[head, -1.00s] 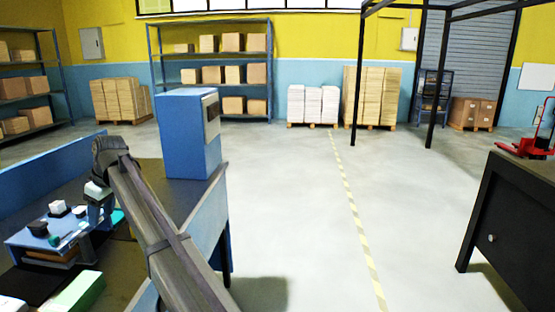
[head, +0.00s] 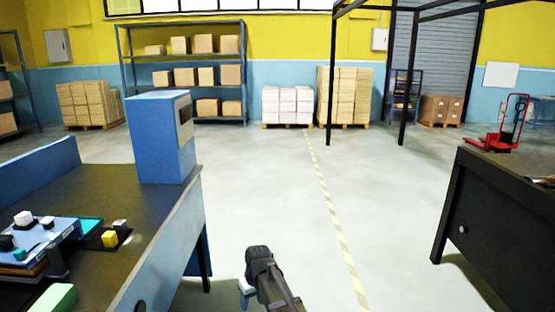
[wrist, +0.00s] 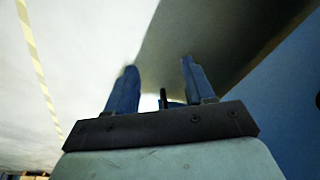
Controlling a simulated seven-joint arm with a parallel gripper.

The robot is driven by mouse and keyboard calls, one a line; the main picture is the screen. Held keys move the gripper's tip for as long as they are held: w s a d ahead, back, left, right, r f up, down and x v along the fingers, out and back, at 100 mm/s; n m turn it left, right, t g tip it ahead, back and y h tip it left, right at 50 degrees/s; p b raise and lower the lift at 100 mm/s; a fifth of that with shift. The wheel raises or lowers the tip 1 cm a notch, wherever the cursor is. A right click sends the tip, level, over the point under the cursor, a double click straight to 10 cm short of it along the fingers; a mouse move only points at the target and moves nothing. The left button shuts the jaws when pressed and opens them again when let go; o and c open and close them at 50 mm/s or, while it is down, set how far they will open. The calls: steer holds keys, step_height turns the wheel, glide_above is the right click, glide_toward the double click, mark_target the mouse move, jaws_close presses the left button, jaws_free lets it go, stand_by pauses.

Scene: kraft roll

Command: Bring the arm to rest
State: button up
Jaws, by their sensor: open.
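My gripper (wrist: 157,68) is open in the wrist view, its two blue fingers apart with nothing seen held between them. In the head view my gripper (head: 246,291) is low in the middle of the picture. It is past the right side of the left workbench (head: 160,235), out over the floor and clear of the bench top. The lower part of my arm is cut off by the bottom edge of the head view.
The left bench holds a blue cabinet (head: 160,140), a tray with small items (head: 60,232), a yellow block (head: 110,238) and a green block (head: 54,298). A black bench (head: 500,215) stands at the right. The floor between the benches is open.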

steer(key=s+d+f+m+h, duration=0.1)
steer(key=s+d+f+m, duration=0.1)
steer(key=s+d+f, duration=0.55)
steer(key=s+d+f+m+g, duration=0.1)
steer(key=s+d+f+m, duration=0.2)
steer(key=d, duration=0.7)
steer(key=s+d+f+m+h, duration=0.1)
steer(key=s+d+f+m, duration=0.15)
steer(key=s+d, duration=0.45)
steer(key=s+f+g, duration=0.3)
steer(key=s+f, duration=0.7)
steer(key=s, duration=0.4)
steer(key=s+f+g, duration=0.3)
steer(key=s+f, duration=0.7)
steer(key=s, duration=0.4)
steer(key=shift+s+d+f+n+g, duration=0.2)
steer(key=shift+d+f+n+g, duration=0.15)
steer(key=shift+d+n+g, duration=0.1)
